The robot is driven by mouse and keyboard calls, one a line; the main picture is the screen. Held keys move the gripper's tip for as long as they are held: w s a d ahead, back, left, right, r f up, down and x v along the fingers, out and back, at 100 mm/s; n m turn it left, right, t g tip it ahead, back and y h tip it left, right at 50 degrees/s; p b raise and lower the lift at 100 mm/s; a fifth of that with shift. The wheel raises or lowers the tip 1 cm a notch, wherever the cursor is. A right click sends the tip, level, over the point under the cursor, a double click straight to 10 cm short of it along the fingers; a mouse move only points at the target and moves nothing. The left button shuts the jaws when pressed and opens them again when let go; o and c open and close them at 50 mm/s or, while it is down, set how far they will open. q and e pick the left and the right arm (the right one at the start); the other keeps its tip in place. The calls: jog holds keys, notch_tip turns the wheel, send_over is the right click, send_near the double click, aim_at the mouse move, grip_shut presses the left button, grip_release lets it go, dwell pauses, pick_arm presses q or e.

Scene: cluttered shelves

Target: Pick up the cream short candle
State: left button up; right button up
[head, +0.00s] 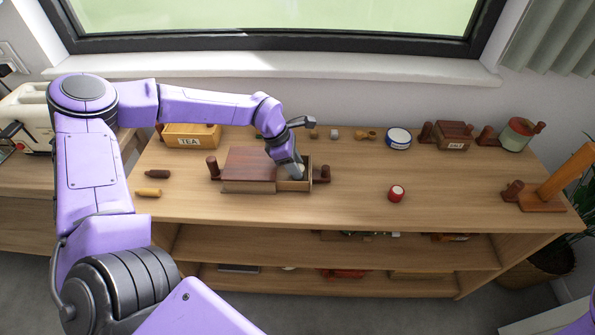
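A dark wooden box (248,170) with brown knobs at its ends stands on the wooden top, and a compartment (307,186) at its right end is open. My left gripper (296,174) points down into this compartment. A small cream patch shows at the fingertips, which may be the cream short candle; the fingers cover most of it. I cannot tell whether the fingers are closed on it. My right gripper is out of view.
A TEA box (192,135) stands behind left. A blue-and-white tin (398,138), a brown box (453,135) and a jar (516,134) stand at the back right. A red round item (396,193) sits right of the box, with clear wood around it.

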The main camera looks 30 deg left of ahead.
pick_arm(q)
jog(key=shift+c, duration=0.8)
